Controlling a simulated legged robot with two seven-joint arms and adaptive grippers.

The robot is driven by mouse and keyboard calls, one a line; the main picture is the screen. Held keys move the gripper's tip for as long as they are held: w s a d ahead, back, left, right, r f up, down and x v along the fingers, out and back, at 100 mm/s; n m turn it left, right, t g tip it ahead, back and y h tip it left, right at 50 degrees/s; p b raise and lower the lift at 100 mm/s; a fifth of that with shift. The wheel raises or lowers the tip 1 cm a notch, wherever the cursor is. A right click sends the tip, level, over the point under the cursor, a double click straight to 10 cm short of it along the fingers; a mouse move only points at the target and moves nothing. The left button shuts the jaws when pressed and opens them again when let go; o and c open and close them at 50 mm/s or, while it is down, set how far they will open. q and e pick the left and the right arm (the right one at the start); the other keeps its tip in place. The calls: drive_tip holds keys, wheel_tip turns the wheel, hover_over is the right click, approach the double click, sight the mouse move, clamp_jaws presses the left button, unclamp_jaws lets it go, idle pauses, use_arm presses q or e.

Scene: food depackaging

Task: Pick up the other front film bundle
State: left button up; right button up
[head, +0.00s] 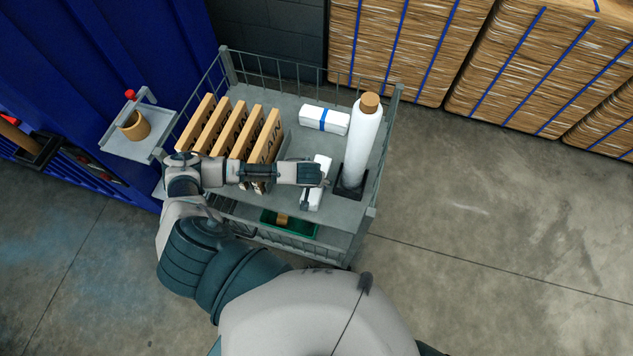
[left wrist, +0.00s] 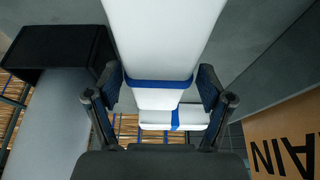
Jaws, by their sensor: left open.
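The front film bundle (head: 322,163) is white and lies on the cart's top shelf, partly hidden under my left gripper (head: 316,180). In the left wrist view the bundle (left wrist: 165,35) has a blue band and lies between the two fingers of my left gripper (left wrist: 159,88). The fingers are open, one on each side of it; I cannot tell whether they touch it. A second white bundle (head: 335,123) with a blue band lies farther back on the shelf, and it also shows in the left wrist view (left wrist: 155,117). My right gripper is not in view.
A tall white roll (head: 362,140) with a brown top stands close right of my left gripper in a black holder (head: 350,186). Several upright tan boards (head: 268,137) stand left, under my forearm. Wire rails (head: 290,70) edge the cart (head: 272,98). A green bin (head: 270,222) sits below.

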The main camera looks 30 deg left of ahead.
use_arm(q)
drive_tip(key=x, duration=0.4)
drive_tip(key=shift+w+r, duration=0.1)
drive_tip(key=shift+w, duration=0.05)
drive_tip(key=c, duration=1)
